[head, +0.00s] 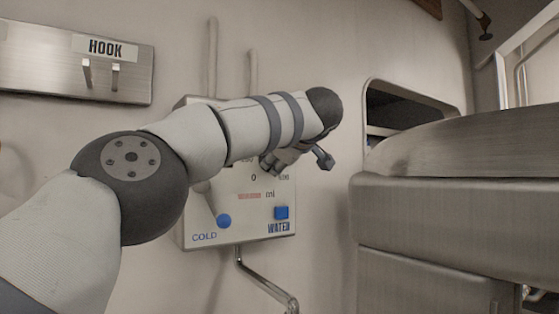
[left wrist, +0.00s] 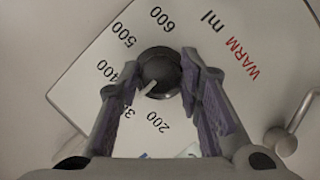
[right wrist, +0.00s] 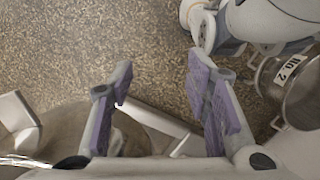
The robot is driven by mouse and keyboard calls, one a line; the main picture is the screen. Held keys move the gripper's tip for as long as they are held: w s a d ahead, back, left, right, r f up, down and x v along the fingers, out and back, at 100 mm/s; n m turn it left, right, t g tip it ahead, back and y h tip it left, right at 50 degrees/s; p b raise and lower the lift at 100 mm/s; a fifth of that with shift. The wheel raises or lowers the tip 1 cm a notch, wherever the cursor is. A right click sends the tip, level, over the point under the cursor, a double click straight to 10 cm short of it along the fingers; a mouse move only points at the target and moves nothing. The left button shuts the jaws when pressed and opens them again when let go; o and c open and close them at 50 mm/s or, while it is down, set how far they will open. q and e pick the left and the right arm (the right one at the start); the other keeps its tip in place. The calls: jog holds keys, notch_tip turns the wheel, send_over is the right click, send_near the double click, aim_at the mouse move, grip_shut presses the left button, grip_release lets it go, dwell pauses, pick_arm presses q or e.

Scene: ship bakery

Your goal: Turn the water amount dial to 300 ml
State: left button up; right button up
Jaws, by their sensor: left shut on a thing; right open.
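The water panel (head: 255,218) is a white box on the wall in the head view, mostly behind my left arm. Its dark round dial (left wrist: 160,70) shows in the left wrist view, with marks from 200 to 600 ml. The dial's pale pointer slants down and left, toward the mark starting with 3, which a finger partly covers. My left gripper (left wrist: 161,76) is shut on the dial, one finger at each side. In the head view it shows partly (head: 274,162), and the dial is hidden. My right gripper (right wrist: 162,72) is open and empty above the speckled floor.
A hook plate (head: 75,65) hangs at left. A big steel machine (head: 450,220) stands at right. A metal pot (right wrist: 292,90) is near my right gripper.

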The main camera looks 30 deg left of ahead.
pick_arm(q)
jog(key=shift+r, duration=0.1)
dwell(0.4)
jog(key=o, duration=1.1)
jog(key=v, duration=1.2)
